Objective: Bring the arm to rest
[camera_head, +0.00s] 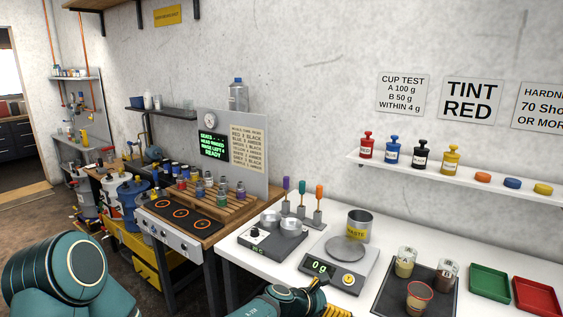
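A large teal and dark link of my arm fills the lower left corner. Another teal part of my arm reaches in at the bottom middle, in front of the white table (230,262). At its right end are dark parts and a yellow ribbed piece, cut by the bottom edge. If my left gripper is there, its fingers cannot be made out. Nothing shows as held. My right gripper is out of view.
Close to the arm are a digital scale (340,268), a two-pan device (275,240), a metal can (358,226) and a dark tray (385,300) with cups. Green (489,282) and red (536,297) trays stand right. A burner unit (180,218) is left.

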